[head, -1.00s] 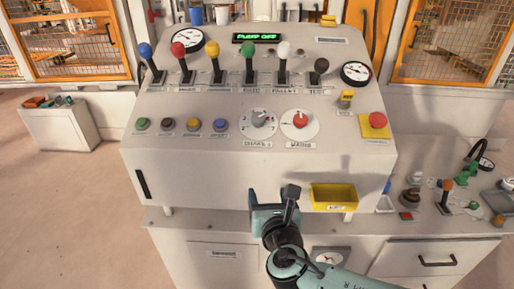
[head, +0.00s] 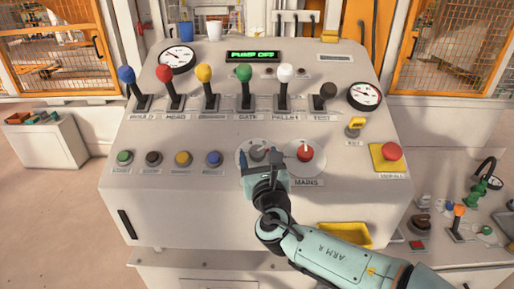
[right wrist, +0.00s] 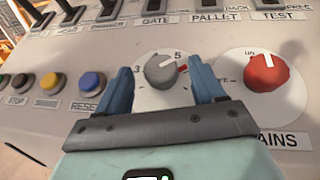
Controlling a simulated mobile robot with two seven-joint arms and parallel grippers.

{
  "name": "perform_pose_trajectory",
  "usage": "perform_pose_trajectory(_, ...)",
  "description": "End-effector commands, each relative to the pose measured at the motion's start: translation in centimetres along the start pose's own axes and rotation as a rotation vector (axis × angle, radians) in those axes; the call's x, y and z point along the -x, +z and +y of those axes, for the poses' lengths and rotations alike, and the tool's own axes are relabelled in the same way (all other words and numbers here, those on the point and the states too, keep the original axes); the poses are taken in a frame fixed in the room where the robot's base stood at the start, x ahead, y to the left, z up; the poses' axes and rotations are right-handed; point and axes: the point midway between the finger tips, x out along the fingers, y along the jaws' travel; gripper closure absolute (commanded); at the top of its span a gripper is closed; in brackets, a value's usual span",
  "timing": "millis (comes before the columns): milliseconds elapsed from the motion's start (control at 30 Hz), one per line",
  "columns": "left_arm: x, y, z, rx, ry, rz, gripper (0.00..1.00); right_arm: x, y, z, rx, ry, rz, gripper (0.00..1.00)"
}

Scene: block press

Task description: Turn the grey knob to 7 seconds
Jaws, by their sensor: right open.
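The grey knob (head: 257,152) sits on a round white dial on the sloping panel, left of the red knob (head: 305,153). In the right wrist view the grey knob (right wrist: 160,69) has a white line pointing up and right, near the 5. A 3 shows at its left and a red mark at its right; other numbers are hidden or unclear. My right gripper (head: 262,163) is open, its two blue fingers on either side of the grey knob; I cannot tell whether they touch it. My left gripper is not in view.
The red knob (right wrist: 266,72) on its own dial is close to the right finger. A row of push buttons (head: 183,158) lies to the left. Coloured levers (head: 244,88) stand behind. A yellow tray (head: 345,235) is below at the right.

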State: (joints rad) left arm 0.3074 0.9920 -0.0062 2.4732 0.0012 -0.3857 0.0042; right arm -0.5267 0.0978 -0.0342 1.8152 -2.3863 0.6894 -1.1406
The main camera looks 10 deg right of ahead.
Motion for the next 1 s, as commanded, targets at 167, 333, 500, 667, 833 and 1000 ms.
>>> perform_pose_trajectory(167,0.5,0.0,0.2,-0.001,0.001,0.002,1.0,-2.5,0.0,0.0,0.0,0.0,0.001,0.32)
perform_pose_trajectory(333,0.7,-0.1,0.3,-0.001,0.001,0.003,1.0,-3.5,0.0,0.0,0.0,0.0,0.0,0.32)
perform_pose_trajectory(500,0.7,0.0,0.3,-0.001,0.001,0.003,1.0,-3.5,0.0,0.0,-0.001,0.0,0.0,0.32)
perform_pose_trajectory(667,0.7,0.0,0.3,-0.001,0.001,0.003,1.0,-3.5,0.0,0.0,-0.001,0.001,0.001,0.51)
perform_pose_trajectory(833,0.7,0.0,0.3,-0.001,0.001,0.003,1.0,-3.5,0.0,0.0,-0.001,0.0,0.0,0.82)
perform_pose_trajectory(1000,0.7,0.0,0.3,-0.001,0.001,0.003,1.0,-3.5,0.0,0.1,-0.006,-0.009,0.001,0.82)
